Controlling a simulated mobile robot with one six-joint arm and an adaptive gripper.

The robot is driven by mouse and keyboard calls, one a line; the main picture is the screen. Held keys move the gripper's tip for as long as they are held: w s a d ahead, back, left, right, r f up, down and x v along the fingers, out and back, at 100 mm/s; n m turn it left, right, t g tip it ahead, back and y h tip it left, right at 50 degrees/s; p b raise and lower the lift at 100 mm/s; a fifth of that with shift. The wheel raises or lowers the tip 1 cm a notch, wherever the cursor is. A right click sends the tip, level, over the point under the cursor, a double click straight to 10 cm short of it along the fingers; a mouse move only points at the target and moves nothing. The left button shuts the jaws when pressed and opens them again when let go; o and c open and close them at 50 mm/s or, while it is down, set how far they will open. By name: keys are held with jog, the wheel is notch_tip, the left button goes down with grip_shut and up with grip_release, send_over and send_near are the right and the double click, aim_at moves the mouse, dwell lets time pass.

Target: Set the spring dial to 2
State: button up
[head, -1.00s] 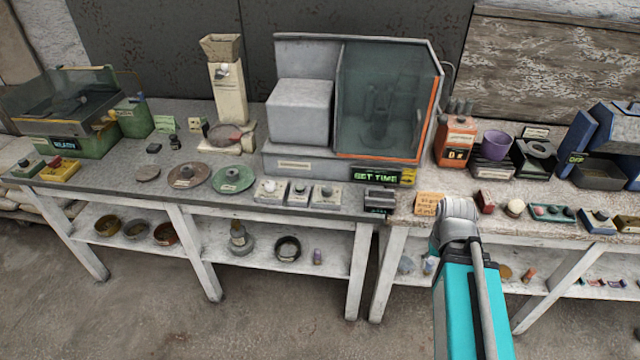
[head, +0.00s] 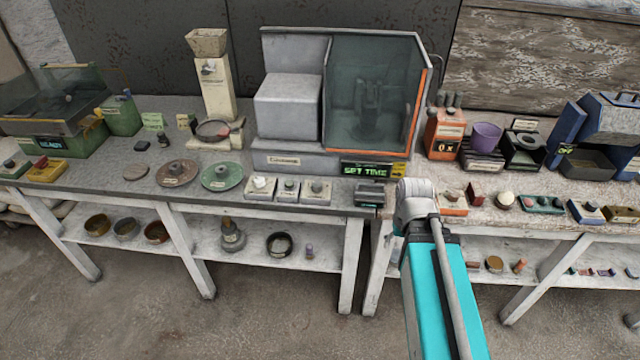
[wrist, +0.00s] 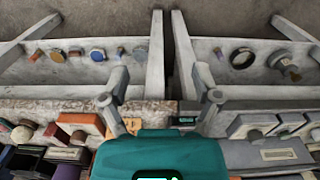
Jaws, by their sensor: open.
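I cannot pick out which control is the spring dial, as the labels are too small to read. Three pale boxes with knobs stand in a row before the big machine in the head view: the left knob box (head: 260,188), the middle knob box (head: 288,190) and the right knob box (head: 317,191). In the wrist view my gripper (wrist: 161,76) is open, its two fingers wide apart with nothing held between them. It is over the front edges near the gap between the two tables. In the head view the fingers are hidden by my arm.
The big grey machine (head: 288,107) has a lit "SET TIME" display (head: 366,170). A dark small device (head: 369,194) sits at the table corner. Green disc (head: 222,176) and brown disc (head: 177,173) lie left. An orange box (head: 445,133) and purple cup (head: 485,136) stand right.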

jog(key=w+a+r+n+p, duration=0.3)
jog(key=w+a, duration=0.3)
jog(key=w, duration=0.2)
jog(key=w+a+r+n+p, duration=0.3)
jog(key=w+a+n, duration=0.15)
jog(key=w, duration=0.25)
notch_tip(320, 180, up, 4)
jog(key=n+p, duration=0.4)
jog(key=n, duration=0.2)
send_over(317, 184)
jog(key=shift+r+m, duration=0.2)
jog(key=shift+m, duration=0.05)
jog(key=shift+f, duration=0.15)
notch_tip(317, 184, down, 14)
jog(key=b, duration=1.3)
jog(key=shift+r+b, duration=0.25)
jog(key=shift+b, duration=0.05)
jog(key=shift+c, duration=0.2)
